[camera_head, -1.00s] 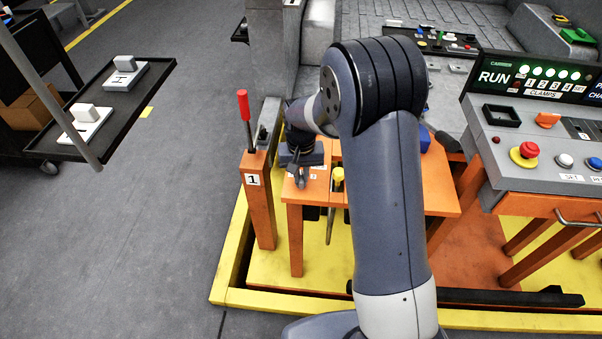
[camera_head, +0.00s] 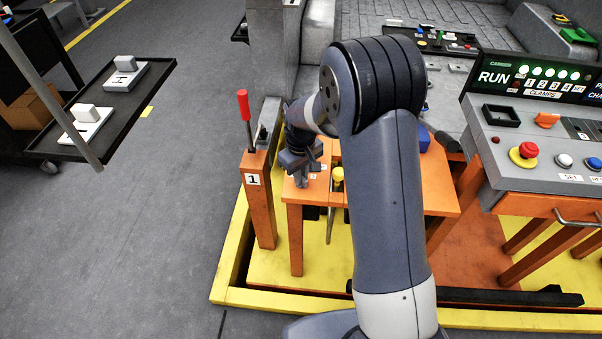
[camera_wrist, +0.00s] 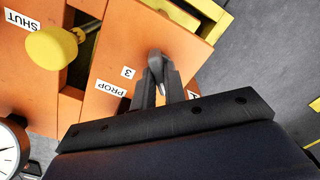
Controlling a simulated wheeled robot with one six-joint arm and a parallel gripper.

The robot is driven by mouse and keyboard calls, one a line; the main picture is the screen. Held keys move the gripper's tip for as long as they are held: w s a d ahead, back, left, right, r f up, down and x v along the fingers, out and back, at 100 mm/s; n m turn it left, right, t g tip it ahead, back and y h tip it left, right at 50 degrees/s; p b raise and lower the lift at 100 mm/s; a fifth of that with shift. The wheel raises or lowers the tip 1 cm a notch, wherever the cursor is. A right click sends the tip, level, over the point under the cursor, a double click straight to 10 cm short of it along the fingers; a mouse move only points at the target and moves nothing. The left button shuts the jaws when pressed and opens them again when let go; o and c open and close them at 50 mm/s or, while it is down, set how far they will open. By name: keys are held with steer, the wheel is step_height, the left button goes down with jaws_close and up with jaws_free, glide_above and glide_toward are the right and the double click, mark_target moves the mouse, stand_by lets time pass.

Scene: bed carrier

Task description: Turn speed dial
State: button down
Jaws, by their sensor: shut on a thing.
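My gripper (camera_wrist: 157,80) is low over the orange table (camera_wrist: 115,45) and shut on a small dark grey knob (camera_wrist: 155,60), apparently the speed dial. The fingers cover most of the knob, so its pointer and setting cannot be read. Labels "3" and "PROP" lie beside it in the wrist view, and another label is partly hidden behind a finger. In the head view my gripper (camera_head: 300,163) is at the left part of the table, and the knob cannot be made out there.
A yellow knob (camera_wrist: 52,47) stands in a slot near a "SHUT" label. A red-handled lever (camera_head: 244,105) on a post marked 1 (camera_head: 257,200) stands left of my gripper. A round gauge (camera_wrist: 10,150) shows at the wrist view's edge. A RUN console (camera_head: 540,140) stands right.

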stand_by(0.4)
steer(key=c, duration=1.5)
jaws_free()
steer(key=shift+o, duration=0.2)
step_height(320, 180, up, 11)
steer(key=shift+p, duration=0.45)
steer(key=shift+f, duration=0.15)
step_height(320, 180, down, 11)
steer(key=shift+r+b, duration=0.1)
steer(key=shift+b, duration=0.35)
steer(key=shift+r, duration=0.15)
